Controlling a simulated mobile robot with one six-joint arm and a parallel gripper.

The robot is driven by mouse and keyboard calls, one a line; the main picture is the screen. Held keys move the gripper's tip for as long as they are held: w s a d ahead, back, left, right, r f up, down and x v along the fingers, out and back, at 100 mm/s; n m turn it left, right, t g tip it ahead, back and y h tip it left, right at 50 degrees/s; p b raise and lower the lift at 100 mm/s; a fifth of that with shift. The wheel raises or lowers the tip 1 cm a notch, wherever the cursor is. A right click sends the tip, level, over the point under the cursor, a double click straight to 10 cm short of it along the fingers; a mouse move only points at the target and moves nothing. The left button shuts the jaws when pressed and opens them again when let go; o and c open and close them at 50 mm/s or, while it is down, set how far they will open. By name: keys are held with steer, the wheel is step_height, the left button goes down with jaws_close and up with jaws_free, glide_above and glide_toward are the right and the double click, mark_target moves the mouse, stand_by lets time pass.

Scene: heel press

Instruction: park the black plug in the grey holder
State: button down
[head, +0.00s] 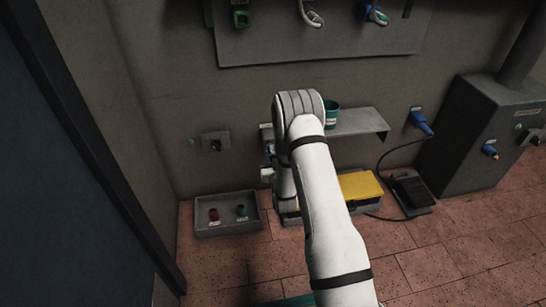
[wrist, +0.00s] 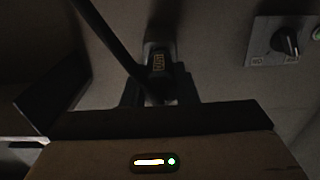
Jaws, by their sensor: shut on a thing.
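In the wrist view the black plug (wrist: 158,66), with a yellowish label, sits between the fingers of my gripper (wrist: 157,94), which is shut on it. A thick black cable (wrist: 104,38) runs from the plug to the upper left. A grey piece (wrist: 157,46), likely the grey holder, shows on the wall right behind the plug. I cannot tell whether the plug is inside it or only in front of it. In the head view my arm hides the plug and most of my gripper, left of the wall shelf.
A rotary switch (head: 214,143) is on the wall, left of my arm. A shelf (head: 360,122) with a teal cup (head: 332,115) is to the right. Below are a grey tray (head: 228,228), a yellow-topped box (head: 360,186) and a black pedal (head: 411,190). A grey cabinet (head: 470,145) stands right.

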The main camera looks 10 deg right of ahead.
steer(key=shift+w, duration=0.65)
steer(key=c, duration=1.1)
jaws_free()
steer(key=shift+o, duration=0.2)
steer(key=s+p, duration=0.3)
steer(key=s, duration=0.5)
step_height(320, 180, up, 34)
steer(key=s+g+p, duration=0.1)
steer(key=g+p, duration=0.6)
steer(key=p, duration=1.1)
steer(key=s+r+g+p, duration=0.8)
steer(key=s+r+p, duration=1.1)
steer(key=s+r, duration=1.2)
steer(key=shift+v, duration=0.9)
